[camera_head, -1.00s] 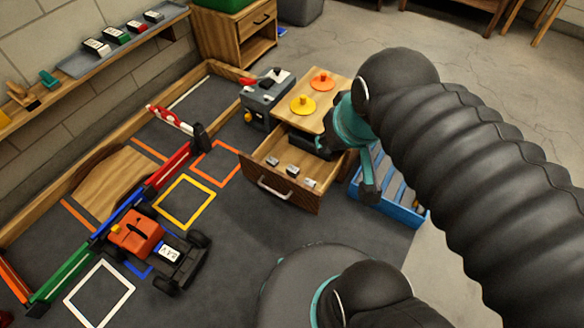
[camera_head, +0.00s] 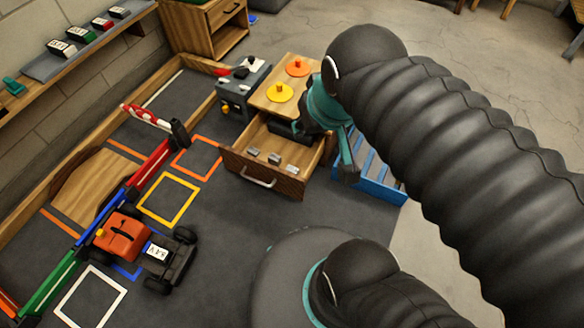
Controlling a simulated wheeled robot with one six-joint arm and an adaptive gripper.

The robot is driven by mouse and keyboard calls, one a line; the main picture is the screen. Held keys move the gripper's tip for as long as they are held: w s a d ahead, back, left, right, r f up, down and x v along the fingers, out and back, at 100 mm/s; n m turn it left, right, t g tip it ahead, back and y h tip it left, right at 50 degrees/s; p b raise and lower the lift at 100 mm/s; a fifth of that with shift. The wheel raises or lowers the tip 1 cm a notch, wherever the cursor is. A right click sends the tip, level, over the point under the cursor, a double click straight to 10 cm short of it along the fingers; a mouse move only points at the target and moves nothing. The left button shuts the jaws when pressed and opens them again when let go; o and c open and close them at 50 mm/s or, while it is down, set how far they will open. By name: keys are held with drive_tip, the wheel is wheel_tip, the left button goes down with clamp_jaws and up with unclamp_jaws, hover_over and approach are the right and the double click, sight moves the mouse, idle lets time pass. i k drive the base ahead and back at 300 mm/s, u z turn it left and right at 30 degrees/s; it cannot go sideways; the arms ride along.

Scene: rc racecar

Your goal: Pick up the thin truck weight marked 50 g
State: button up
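Several small grey weights lie in the open wooden drawer (camera_head: 238,163): a left one (camera_head: 253,152), a middle one (camera_head: 275,158) and a right one (camera_head: 293,168). Their markings are too small to read, so I cannot tell which is the thin 50 g one. My gripper (camera_head: 322,155), teal and black, is over the drawer's right side, with its fingers apart. It is to the right of the weights and seems to hold nothing. My arm hides part of it. A dark shape at the drawer's back, near one finger, is unclear.
Orange (camera_head: 297,66) and yellow (camera_head: 279,92) discs lie on the wooden top behind the drawer. A grey toolbox (camera_head: 243,88) stands left of it, a blue slatted crate (camera_head: 378,182) right. An orange toy car (camera_head: 122,238) sits front left. Floor before the drawer is clear.

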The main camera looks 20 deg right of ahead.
sight(253, 151)
drive_tip(key=z, duration=0.1)
drive_tip(key=k, duration=1.05)
drive_tip(key=u, duration=0.75)
drive_tip(key=i, duration=1.45)
drive_tip(key=z, duration=0.95)
